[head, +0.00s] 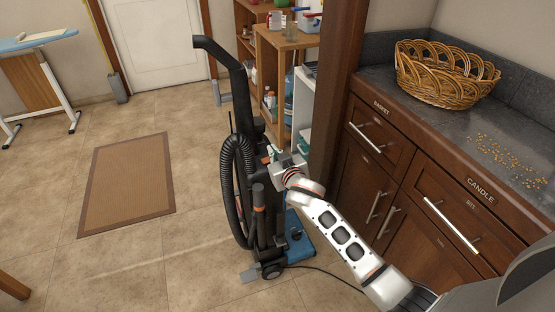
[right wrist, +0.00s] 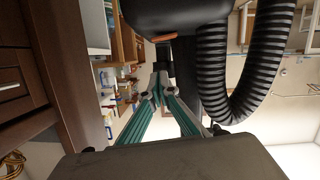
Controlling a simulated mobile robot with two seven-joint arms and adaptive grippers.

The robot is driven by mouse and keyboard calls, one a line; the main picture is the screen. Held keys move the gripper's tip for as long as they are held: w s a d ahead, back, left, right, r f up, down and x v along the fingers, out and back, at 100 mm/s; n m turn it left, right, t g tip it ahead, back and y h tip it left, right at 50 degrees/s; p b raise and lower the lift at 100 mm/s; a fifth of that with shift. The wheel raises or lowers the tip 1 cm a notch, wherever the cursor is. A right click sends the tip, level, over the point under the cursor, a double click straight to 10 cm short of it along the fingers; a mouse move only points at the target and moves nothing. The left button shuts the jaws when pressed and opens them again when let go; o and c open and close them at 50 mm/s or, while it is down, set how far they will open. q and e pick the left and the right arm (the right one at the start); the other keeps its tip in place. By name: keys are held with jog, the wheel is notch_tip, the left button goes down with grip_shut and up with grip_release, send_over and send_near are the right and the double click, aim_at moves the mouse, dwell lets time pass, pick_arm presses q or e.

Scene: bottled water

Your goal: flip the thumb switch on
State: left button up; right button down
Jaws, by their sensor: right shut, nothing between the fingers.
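A black upright vacuum cleaner (head: 246,165) stands on the tiled floor, its curved handle (head: 215,55) leaning up to the left. My right arm reaches to it from the lower right. My right gripper (head: 274,153) is at the right side of the vacuum's upper body. In the right wrist view, the fingers of my right gripper (right wrist: 160,82) come together at the tips, with nothing between them. The dark vacuum body (right wrist: 175,14) is close by, with a small orange part (right wrist: 163,37) on it. I cannot tell whether this part is the thumb switch. My left gripper is not in view.
A wooden cabinet with a dark counter (head: 440,120) stands on the right, with a wicker basket (head: 440,75) on top. A wooden shelf (head: 280,45) is behind the vacuum. A cord (head: 325,270) runs along the floor. Open floor and a brown mat (head: 125,185) lie left.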

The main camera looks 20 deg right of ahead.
aim_at(267, 160)
jog(key=f, duration=0.1)
jog(key=f+b, duration=0.1)
jog(key=w+f, duration=0.1)
jog(key=f, duration=0.1)
jog(key=shift+d, duration=0.3)
jog(key=shift+f, duration=0.15)
